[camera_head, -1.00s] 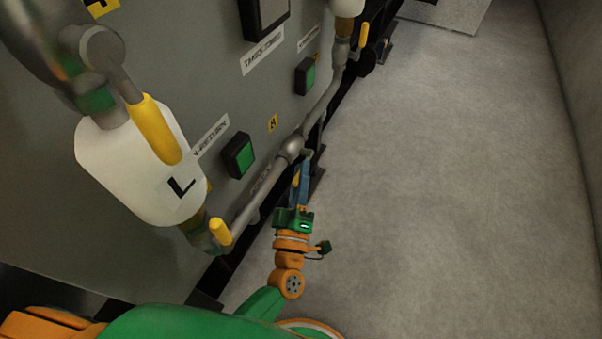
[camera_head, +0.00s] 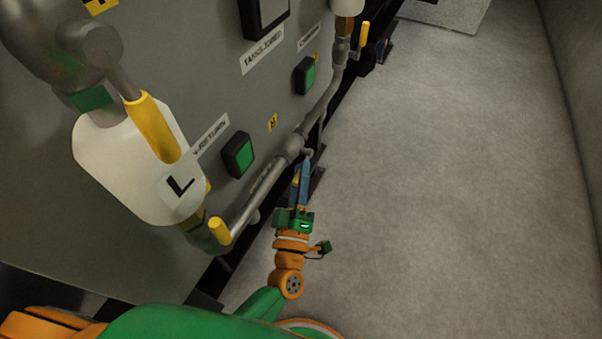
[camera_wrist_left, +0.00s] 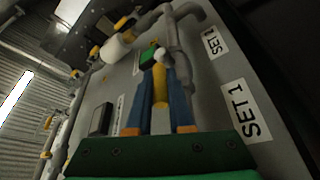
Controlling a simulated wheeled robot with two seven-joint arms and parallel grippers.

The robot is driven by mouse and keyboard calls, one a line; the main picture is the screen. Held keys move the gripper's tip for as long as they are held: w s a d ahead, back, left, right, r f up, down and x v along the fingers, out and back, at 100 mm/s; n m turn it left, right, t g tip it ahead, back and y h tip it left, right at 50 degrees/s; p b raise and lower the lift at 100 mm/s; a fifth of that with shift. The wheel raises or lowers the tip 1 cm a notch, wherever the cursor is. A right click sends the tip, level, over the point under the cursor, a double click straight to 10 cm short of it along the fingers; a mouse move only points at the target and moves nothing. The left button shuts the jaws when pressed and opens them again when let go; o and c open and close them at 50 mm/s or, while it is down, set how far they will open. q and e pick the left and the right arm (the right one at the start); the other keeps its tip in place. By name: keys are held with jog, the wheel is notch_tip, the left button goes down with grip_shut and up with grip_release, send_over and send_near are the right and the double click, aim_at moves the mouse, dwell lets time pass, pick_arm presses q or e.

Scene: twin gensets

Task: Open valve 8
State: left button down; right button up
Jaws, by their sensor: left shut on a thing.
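A yellow lever handle (camera_wrist_left: 160,86) stands between the blue fingers of my left gripper (camera_wrist_left: 160,78) in the left wrist view. The gripper is shut on it. In the head view my left gripper (camera_head: 304,168) reaches up to the grey pipe joint (camera_head: 294,146) along the panel's lower edge; the held handle is mostly hidden there. A small yellow tag (camera_head: 272,122) is on the panel above that joint; its character is too small to read surely. My right gripper is not in view.
A white tank marked L (camera_head: 130,175) and another yellow handle (camera_head: 220,230) are left of my gripper. Green square buttons (camera_head: 238,156) sit on the grey panel. Another yellow lever (camera_head: 364,34) is farther up. The floor (camera_head: 450,200) at right is clear.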

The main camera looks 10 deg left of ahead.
pick_arm(q)
jog(key=shift+f+b, duration=0.4)
jog(key=shift+b, duration=0.05)
jog(key=shift+r, duration=0.2)
jog(key=c, duration=1.1)
grip_release()
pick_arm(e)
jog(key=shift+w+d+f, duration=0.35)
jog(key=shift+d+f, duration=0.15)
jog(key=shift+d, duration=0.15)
